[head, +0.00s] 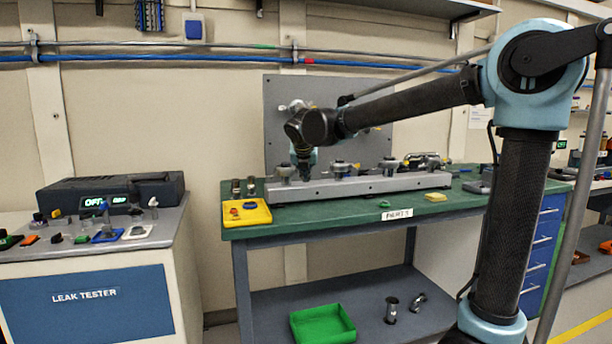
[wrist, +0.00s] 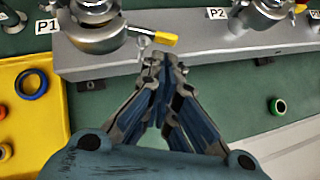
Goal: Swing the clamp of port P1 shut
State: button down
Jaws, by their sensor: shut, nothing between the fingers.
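Port P1 (wrist: 95,38) is a round metal flange at the upper left of the wrist view, beside its P1 label. Its clamp has a yellow-tipped lever (wrist: 165,39) sticking out to the right, with a small metal eye below it. I cannot tell how far the clamp is swung round the flange, as the view cuts its top off. My gripper (wrist: 162,62) is shut and empty, its tips just below the yellow tip; contact is unclear. In the head view my gripper (head: 304,173) points down beside P1 (head: 284,174) at the rail's left end.
The grey rail (head: 345,188) carries several ports on the green bench (head: 330,210). Port P2 (wrist: 250,20) stands to the right. A yellow tray (wrist: 32,130) with rings lies left, in front of the rail. A green ring (wrist: 277,106) lies on the bench at right.

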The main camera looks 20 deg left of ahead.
jog(key=shift+w+a, duration=0.1)
jog(key=shift+w, duration=0.4)
jog(key=shift+w, duration=0.1)
jog(key=w, duration=0.4)
jog(key=shift+w, duration=0.35)
